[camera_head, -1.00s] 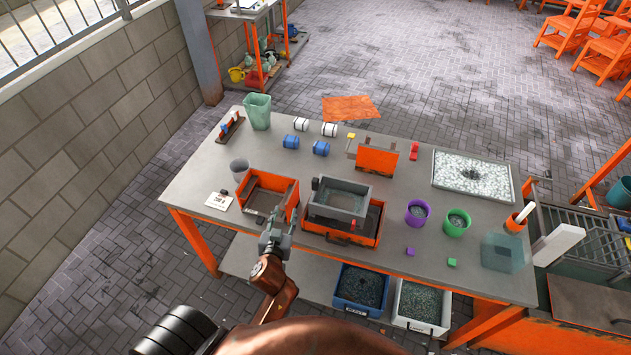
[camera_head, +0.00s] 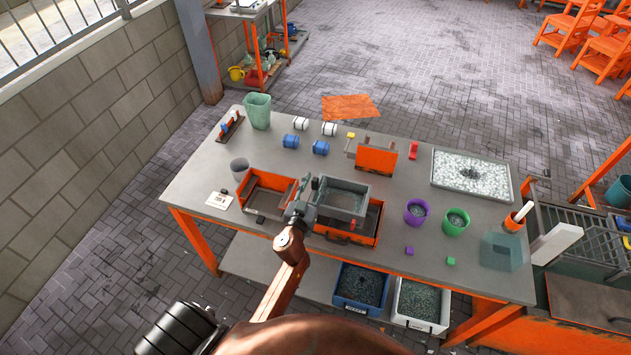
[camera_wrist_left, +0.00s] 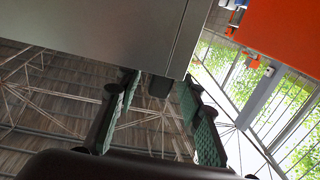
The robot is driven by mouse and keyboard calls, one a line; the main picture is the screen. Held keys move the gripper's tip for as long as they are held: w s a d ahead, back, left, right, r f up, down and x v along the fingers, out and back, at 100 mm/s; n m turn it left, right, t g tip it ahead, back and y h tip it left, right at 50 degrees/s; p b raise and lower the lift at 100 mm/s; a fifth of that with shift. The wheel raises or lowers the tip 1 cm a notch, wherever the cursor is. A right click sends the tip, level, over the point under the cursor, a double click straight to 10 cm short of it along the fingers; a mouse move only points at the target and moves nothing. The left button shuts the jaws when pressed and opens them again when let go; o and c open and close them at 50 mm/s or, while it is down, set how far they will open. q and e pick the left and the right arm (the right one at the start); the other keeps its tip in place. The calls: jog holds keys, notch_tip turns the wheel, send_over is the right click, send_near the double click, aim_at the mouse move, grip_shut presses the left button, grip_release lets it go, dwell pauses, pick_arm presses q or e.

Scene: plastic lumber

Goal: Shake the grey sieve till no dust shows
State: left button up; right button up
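The grey sieve (camera_head: 343,196) is a rectangular box with a mesh floor, resting over the orange tray (camera_head: 347,240) at the middle front of the table. Grey-green material shows inside; whether it is dust I cannot tell. My left gripper (camera_head: 302,203) is at the sieve's left side and hides part of that edge. In the left wrist view my two green-padded fingers (camera_wrist_left: 162,112) stand apart. A short dark stub (camera_wrist_left: 160,86) below the large grey surface (camera_wrist_left: 120,35) shows between them, and I see no clear contact. My right gripper is not in view.
An orange open-fronted box (camera_head: 268,188) stands close left of the sieve. A purple cup (camera_head: 417,211) and a green cup (camera_head: 455,222) stand to its right. A white-filled tray (camera_head: 472,174) lies at the right rear. Blue (camera_head: 361,286) and white (camera_head: 420,305) bins sit below.

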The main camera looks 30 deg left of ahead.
pick_arm(q)
jog(key=shift+w, duration=0.25)
grip_shut()
dwell(0.3)
